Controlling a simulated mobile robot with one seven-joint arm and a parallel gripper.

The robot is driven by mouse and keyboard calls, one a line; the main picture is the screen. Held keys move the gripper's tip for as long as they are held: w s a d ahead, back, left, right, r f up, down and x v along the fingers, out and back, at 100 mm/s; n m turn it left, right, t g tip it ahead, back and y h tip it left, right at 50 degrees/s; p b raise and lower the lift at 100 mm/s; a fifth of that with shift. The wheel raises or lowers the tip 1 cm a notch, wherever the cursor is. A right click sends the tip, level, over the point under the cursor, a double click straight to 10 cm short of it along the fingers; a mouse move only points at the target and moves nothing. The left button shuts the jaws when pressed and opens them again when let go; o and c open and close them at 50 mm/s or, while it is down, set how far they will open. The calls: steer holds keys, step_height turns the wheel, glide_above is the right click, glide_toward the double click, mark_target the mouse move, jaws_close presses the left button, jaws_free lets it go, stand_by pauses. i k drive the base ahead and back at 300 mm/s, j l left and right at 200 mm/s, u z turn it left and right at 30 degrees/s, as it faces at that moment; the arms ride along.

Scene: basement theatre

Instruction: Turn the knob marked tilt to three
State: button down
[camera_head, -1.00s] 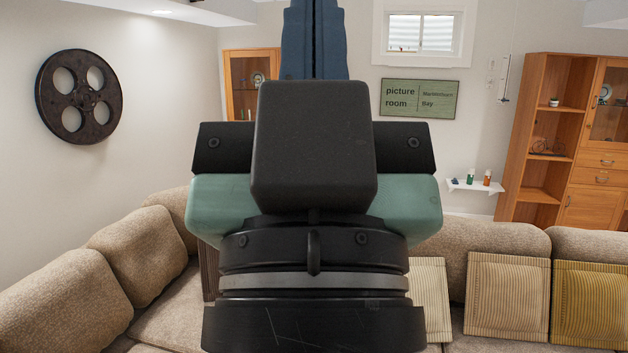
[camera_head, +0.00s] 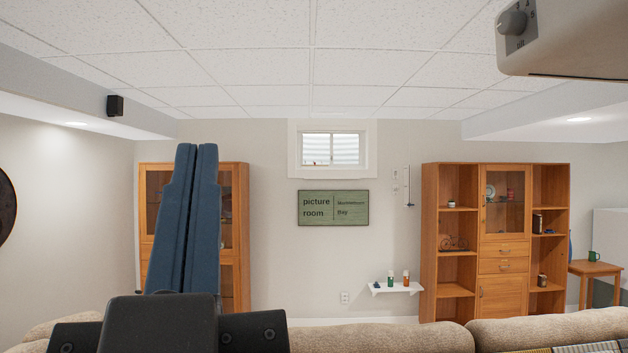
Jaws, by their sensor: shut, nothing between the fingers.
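The grey knob (camera_head: 512,23) marked tilt sits on a small grey dial plate at the left end of a pale housing (camera_head: 580,42), high in the upper right of the head view. Numbers ring the knob, but its setting is too small to read surely. My gripper (camera_head: 197,150) is at the lower left, its two blue fingers pointing up and pressed together with nothing between them. It is well left of the knob and lower in the picture, touching nothing.
A sofa (camera_head: 390,338) runs along the bottom. Wooden cabinets stand at left (camera_head: 236,270) and right (camera_head: 497,240). A small wall shelf (camera_head: 396,289) holds bottles. A black speaker (camera_head: 115,106) hangs at upper left. The space between my gripper and the housing looks clear.

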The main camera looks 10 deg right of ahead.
mark_target(509, 22)
steer(key=z, duration=1.65)
